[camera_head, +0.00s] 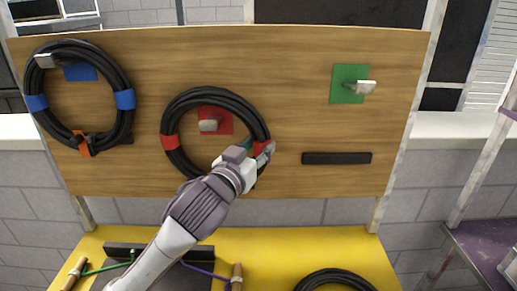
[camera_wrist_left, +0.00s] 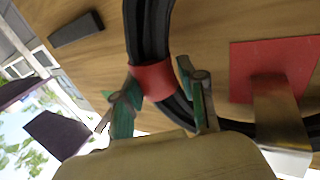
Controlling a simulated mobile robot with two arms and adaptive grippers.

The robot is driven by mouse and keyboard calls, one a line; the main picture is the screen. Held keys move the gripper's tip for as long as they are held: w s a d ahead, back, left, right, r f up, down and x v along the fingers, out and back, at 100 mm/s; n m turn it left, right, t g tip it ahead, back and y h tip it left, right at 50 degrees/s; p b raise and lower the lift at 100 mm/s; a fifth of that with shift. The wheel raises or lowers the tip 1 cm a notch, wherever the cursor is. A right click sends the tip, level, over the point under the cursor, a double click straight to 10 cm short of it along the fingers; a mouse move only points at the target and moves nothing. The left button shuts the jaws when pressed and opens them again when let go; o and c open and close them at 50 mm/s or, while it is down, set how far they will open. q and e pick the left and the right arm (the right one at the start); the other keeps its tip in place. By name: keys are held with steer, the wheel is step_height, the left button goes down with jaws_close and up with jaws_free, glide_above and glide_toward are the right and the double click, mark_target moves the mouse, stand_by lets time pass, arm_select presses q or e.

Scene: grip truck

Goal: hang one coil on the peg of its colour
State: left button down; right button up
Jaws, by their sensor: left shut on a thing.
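A black coil with red bands (camera_head: 184,104) is upright against the wooden board, its ring around the red peg (camera_head: 208,125). The peg's tip shows inside the ring, below its top; I cannot tell whether the coil rests on it. My left gripper (camera_head: 264,152) is shut on this coil at its right-hand red band. In the left wrist view the band (camera_wrist_left: 153,80) lies between the two green fingers, and the red plate (camera_wrist_left: 270,68) with its metal peg (camera_wrist_left: 276,108) is to the right. My right gripper is not in view.
A black coil with blue bands (camera_head: 124,98) hangs at the blue peg (camera_head: 45,61). The green peg (camera_head: 364,87) is bare. A black bar (camera_head: 337,158) is on the board (camera_head: 290,70). Another black coil (camera_head: 335,275) lies on the yellow surface (camera_head: 300,243) below.

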arm_select(q)
steer(key=shift+w+f+b, duration=0.2)
steer(key=shift+f+b, duration=0.05)
steer(key=shift+f, duration=0.3)
steer(key=shift+w+f+b, duration=0.15)
steer(key=shift+f+b, duration=0.1)
steer(key=shift+f, duration=0.25)
steer(key=shift+s+f, duration=0.1)
steer(key=shift+f, duration=0.4)
steer(key=c, duration=0.6)
jaws_free()
steer(key=shift+w+a+f, duration=0.1)
steer(key=shift+w, duration=0.15)
